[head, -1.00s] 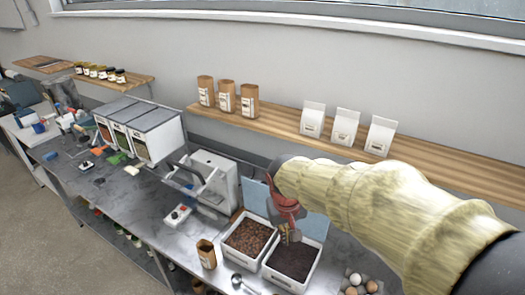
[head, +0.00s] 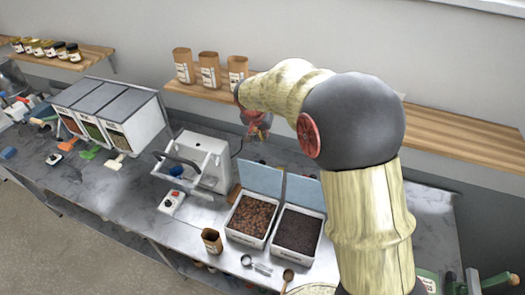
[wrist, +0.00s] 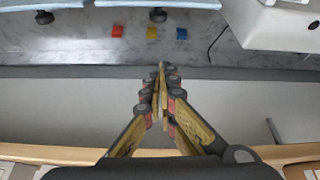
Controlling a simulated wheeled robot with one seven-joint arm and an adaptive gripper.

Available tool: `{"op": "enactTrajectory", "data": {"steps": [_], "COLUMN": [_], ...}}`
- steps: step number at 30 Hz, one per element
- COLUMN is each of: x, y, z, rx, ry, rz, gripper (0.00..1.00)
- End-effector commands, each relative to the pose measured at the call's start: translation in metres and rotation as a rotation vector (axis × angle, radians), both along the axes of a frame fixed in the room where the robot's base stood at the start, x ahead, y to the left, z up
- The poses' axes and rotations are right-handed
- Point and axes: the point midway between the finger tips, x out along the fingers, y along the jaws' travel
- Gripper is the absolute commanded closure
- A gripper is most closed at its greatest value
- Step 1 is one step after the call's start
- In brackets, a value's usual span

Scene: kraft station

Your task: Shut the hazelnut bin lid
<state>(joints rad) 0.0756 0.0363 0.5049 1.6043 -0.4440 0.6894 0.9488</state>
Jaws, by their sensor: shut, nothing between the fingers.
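The hazelnut bin (head: 243,239) is the left of two white bins and holds round brown nuts. Its pale blue lid (head: 260,177) stands open, upright at the bin's back edge. In the wrist view, this lid (wrist: 190,3) shows only as a strip at the top edge, nearest the white machine. My gripper (head: 258,130) is above and behind the lid, on the wall side, apart from it. In the wrist view my gripper (wrist: 162,72) is shut and empty, its fingertips over the gap between counter and wall.
The neighbouring bin (head: 290,254) of dark contents also has its blue lid (head: 305,192) up. A white machine (head: 203,155) stands left of the bins. A wooden shelf (head: 450,132) runs along the wall.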

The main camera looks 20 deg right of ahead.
Motion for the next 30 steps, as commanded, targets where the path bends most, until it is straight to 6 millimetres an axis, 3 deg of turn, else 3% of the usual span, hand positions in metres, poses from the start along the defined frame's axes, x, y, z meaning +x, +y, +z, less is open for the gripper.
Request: {"op": "enactTrajectory", "data": {"steps": [7, 22, 30], "x": [0.003, 0.031, 0.007], "y": [-0.004, -0.03, -0.007], "z": [-0.013, -0.092, -0.093], "rx": [0.009, 0.009, 0.01], "ry": [-0.006, -0.006, -0.006], "rz": [-0.026, -0.024, -0.021], "gripper": [1.0, 1.0, 1.0]}}
